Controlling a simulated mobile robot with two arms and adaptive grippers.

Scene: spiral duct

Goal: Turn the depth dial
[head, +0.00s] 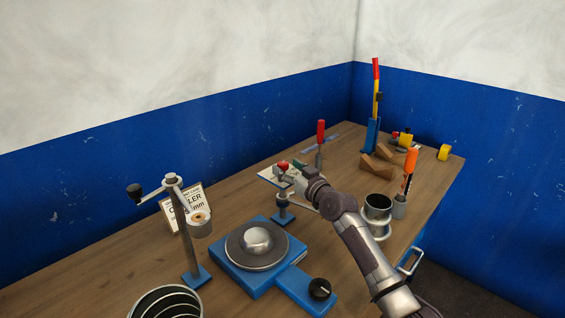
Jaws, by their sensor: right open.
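A black dial (320,289) with a pale pointer line sits on the blue arm of the machine base (243,277), at the front. A round grey plate with a silver dome (257,240) is on the same base. I cannot read any scale around the dial. My right arm comes in from the lower right. My right gripper (284,178) is open and well behind the dial, above a small blue-footed post (283,209). Its fingers are small and partly unclear against the white sheet. My left gripper is out of view.
A crank stand (186,230) and a sign card (193,204) stand at left, a spiral duct (166,303) at the front edge. A dark cup (377,209), an orange-handled tool (411,162), wooden blocks (376,164) and a lever press (372,135) stand at right.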

